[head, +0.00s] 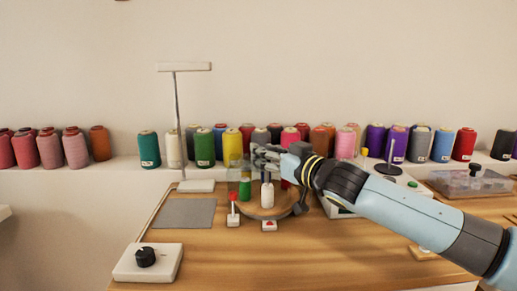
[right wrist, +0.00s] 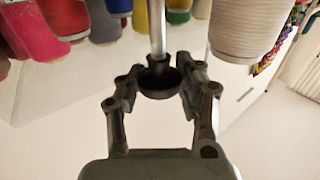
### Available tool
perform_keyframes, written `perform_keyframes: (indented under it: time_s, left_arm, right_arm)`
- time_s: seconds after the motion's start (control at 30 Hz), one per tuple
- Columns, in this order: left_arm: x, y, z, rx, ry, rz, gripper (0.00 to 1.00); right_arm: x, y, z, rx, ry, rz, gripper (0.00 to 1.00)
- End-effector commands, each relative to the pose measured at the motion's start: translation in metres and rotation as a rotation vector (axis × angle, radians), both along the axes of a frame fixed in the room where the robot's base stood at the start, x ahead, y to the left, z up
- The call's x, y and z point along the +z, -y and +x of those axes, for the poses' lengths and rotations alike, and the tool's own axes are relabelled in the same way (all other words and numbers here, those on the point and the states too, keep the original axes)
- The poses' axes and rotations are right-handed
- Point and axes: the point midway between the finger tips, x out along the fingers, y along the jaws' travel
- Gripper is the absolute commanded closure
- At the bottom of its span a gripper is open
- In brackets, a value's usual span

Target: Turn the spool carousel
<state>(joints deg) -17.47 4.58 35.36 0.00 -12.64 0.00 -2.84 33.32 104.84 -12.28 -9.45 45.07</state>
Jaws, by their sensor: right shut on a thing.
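The spool carousel (head: 296,208) is a round stand on the wooden table. It bears a green spool (head: 245,189), a white spool (head: 267,195) and a red spool partly hidden by my arm. My right gripper (head: 262,158) is above the carousel, reaching in from the right. In the right wrist view the gripper (right wrist: 157,82) is shut on a black knob (right wrist: 158,80) at the end of a metal rod (right wrist: 157,28), a finger on each side. A large pale spool (right wrist: 248,30) is close by at the upper right. My left gripper is not in view.
A desk lamp (head: 178,125) and a grey mat (head: 185,213) are left of the carousel. Several thread spools line the back shelf.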

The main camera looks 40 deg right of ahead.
Motion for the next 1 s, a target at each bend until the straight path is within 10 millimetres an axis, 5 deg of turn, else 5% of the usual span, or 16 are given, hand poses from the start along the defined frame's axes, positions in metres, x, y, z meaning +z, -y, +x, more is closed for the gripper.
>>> perform_keyframes:
  time_s: [0.37, 0.4, 0.57, 1.0]
  left_arm:
    - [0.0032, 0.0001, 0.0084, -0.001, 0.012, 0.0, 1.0]
    - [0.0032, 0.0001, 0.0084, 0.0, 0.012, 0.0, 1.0]
    - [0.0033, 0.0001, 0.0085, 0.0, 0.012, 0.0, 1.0]
    - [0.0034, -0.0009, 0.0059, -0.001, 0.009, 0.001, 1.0]
  right_arm:
    - [-0.0022, 0.0005, -0.0013, 0.019, 0.0, 0.007, 1.0]
    - [-0.0022, 0.0005, -0.0013, 0.019, 0.0, 0.008, 0.62]
    - [-0.0015, 0.0005, -0.0009, 0.018, 0.001, 0.006, 0.41]
    - [-0.0016, 0.0014, -0.0054, 0.017, -0.001, 0.001, 0.4]
